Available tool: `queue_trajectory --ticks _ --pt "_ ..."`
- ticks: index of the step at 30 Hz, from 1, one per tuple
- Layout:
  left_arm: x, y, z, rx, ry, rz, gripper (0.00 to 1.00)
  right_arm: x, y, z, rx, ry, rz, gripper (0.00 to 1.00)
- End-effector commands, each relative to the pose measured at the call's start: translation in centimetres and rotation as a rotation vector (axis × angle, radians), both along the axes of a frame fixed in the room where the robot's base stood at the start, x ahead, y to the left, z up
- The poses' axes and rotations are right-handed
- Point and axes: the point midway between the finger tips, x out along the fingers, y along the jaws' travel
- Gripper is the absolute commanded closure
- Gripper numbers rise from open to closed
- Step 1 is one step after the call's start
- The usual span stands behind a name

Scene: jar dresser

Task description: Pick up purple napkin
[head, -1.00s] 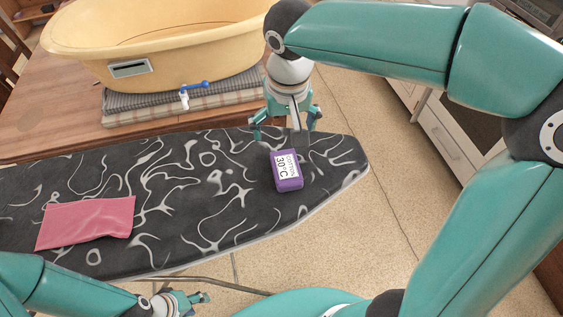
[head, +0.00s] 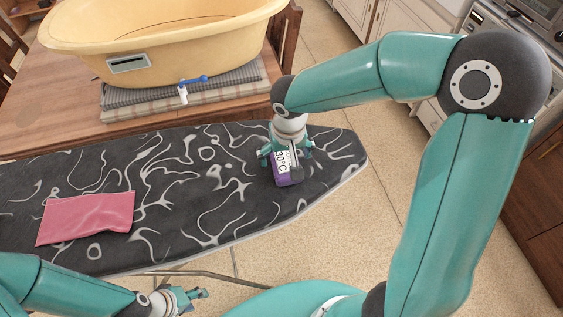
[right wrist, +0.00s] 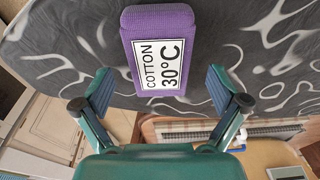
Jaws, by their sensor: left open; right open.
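The purple napkin (head: 290,180) is a small folded block with a white label reading "COTTON 30°C". It lies on the ironing board (head: 222,205) near its right end. My right gripper (head: 286,156) is open just above the napkin and hides part of it in the head view. In the right wrist view, the napkin (right wrist: 160,88) shows ahead of and between the open fingers (right wrist: 163,90), with no finger closed on it. My left gripper (head: 196,297) is open and empty at the bottom, in front of the board's near edge.
A pink folded cloth (head: 86,218) lies on the left part of the board. Behind the board, a wooden table (head: 50,120) holds a yellow tub (head: 200,45) on folded cloths (head: 190,105). The floor right of the board is clear.

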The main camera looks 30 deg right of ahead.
Motion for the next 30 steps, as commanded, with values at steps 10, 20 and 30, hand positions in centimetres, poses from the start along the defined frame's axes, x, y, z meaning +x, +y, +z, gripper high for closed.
queue_trajectory --ticks 10,20,30 --pt "-0.01 0.00 0.01 0.000 0.000 0.000 0.54 0.22 -0.07 -1.49 0.001 -0.001 0.000 0.03" --pt "-0.01 0.00 0.01 0.000 0.000 0.000 0.54 0.23 -0.06 -1.45 0.001 -0.001 0.000 0.51" --pt "-0.01 0.00 0.02 0.000 0.000 0.000 0.54 0.26 -0.05 -1.35 0.001 -0.001 0.000 0.62"
